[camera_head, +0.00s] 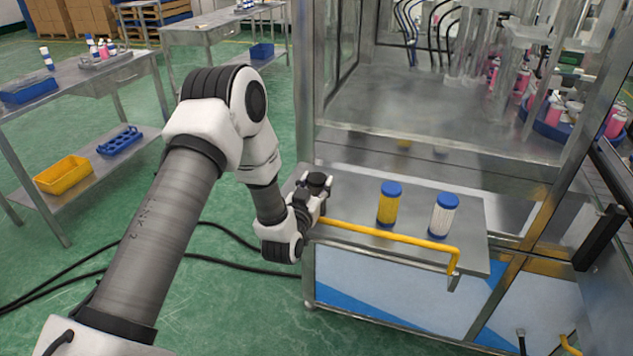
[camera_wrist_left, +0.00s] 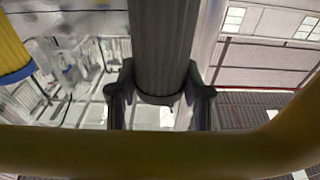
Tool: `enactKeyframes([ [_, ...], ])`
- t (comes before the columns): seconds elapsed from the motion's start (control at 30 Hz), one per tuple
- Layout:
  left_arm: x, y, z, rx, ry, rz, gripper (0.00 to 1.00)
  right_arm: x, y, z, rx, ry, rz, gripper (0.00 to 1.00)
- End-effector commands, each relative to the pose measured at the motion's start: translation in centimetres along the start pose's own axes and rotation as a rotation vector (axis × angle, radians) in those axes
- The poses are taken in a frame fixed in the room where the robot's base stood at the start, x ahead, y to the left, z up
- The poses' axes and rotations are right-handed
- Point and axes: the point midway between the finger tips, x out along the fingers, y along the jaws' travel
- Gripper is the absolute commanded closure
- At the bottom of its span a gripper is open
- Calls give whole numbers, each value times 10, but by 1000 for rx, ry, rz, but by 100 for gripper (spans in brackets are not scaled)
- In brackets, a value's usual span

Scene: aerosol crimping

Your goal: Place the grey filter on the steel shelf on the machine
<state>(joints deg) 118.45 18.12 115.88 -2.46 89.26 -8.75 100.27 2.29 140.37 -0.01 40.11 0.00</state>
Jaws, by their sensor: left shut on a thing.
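The grey filter (camera_wrist_left: 165,45) is a ribbed dark grey cylinder in the left wrist view, between the two fingers of my left gripper (camera_wrist_left: 160,95). In the head view, my left gripper (camera_head: 318,190) is at the left end of the steel shelf (camera_head: 417,215), shut on the filter, whose dark top (camera_head: 317,180) shows. I cannot tell whether the filter's bottom touches the shelf. A yellow filter (camera_head: 388,206) and a white filter (camera_head: 442,217), both with blue caps, stand upright on the shelf to the right. My right gripper is not in view.
A yellow rail (camera_head: 390,235) runs along the shelf's front edge, and crosses the left wrist view (camera_wrist_left: 150,150) close to the camera. The machine's steel frame (camera_head: 303,75) rises behind the shelf. Side tables (camera_head: 95,75) stand at the left.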

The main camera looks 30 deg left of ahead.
Motion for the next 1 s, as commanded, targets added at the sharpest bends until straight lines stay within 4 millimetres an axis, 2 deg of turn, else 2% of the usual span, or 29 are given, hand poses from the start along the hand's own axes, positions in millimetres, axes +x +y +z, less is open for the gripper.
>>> enactKeyframes([
  [0.23, 0, 0, 5, 0, 0, 0, 100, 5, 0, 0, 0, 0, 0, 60],
  [0.27, 0, 0, 3, 0, 0, 0, 41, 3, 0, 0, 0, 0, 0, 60],
  [0.3, 0, 0, 3, 0, 0, 0, 27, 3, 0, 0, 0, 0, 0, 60],
  [0.7, -3, 0, 0, 0, -2, 0, 26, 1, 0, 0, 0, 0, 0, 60],
  [0.87, -34, 0, 4, -1, -5, 1, 26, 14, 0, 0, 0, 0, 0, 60],
  [1.0, -72, 0, 5, -1, -5, 1, 26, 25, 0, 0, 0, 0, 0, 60],
])
